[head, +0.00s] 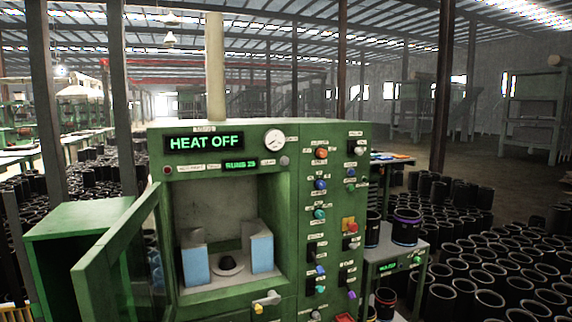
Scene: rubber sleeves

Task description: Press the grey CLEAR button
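A green machine (240,300) stands in the middle of the head view. Its upper display (204,142) reads HEAT OFF, and a smaller display (240,163) reads RUNS 25. A small grey round button (285,161) sits right of the smaller display, below the dial gauge (274,140). Another pale grey button (359,150) is at the top right of the control panel. The labels are too small to read, so I cannot tell which is CLEAR. Neither of my grippers is in view.
The machine's glass door (124,268) stands open to the left. Two light blue blocks (195,267) flank a dark round part (228,264) in the chamber. A side stand (403,251) on the right carries black sleeves (406,232). Many more sleeves (470,272) crowd the floor.

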